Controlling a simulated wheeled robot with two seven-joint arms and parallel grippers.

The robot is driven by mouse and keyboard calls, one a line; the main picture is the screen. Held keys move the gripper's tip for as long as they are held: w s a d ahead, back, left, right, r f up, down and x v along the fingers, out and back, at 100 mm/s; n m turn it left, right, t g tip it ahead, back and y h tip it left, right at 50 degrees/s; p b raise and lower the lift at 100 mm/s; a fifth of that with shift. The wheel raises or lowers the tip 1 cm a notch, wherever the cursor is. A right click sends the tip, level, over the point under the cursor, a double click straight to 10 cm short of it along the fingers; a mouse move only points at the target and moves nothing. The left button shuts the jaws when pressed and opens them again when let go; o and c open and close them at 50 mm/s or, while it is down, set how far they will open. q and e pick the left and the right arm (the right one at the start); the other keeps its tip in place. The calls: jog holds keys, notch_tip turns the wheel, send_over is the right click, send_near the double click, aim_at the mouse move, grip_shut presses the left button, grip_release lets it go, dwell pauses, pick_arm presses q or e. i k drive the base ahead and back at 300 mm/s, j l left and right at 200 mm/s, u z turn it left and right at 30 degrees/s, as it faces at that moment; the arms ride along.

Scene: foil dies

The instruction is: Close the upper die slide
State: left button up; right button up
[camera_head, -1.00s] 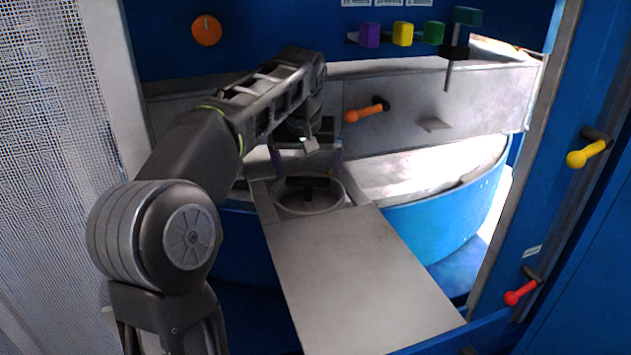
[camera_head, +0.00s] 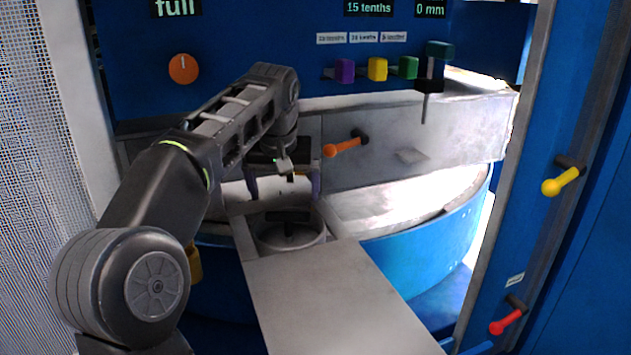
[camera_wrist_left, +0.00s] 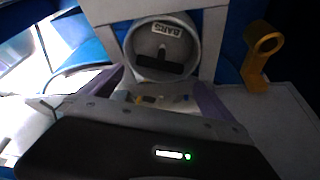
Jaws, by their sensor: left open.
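A long flat grey slide (camera_head: 325,290) sticks out of the blue machine toward me. At its inner end is a round grey cup (camera_head: 290,238) with a dark bar across it. The wrist view shows the cup (camera_wrist_left: 187,38) with a small "BARS" label inside. I cannot tell whether this is the upper die slide. My left gripper (camera_head: 284,186) is open and points down, above and slightly behind the cup. Its two purple fingers are apart with nothing held; they also show in the wrist view (camera_wrist_left: 160,88). My right gripper is out of view.
An orange handle (camera_head: 344,147) is right of my gripper on the grey housing. Purple, yellow and green knobs (camera_head: 377,69) sit above. Yellow (camera_head: 563,181) and red (camera_head: 508,321) handles are on the right post. A gold bracket (camera_wrist_left: 262,55) stands beside the cup.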

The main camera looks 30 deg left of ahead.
aim_at(317, 297)
jog(key=k+l, duration=0.8)
jog(key=l, duration=0.2)
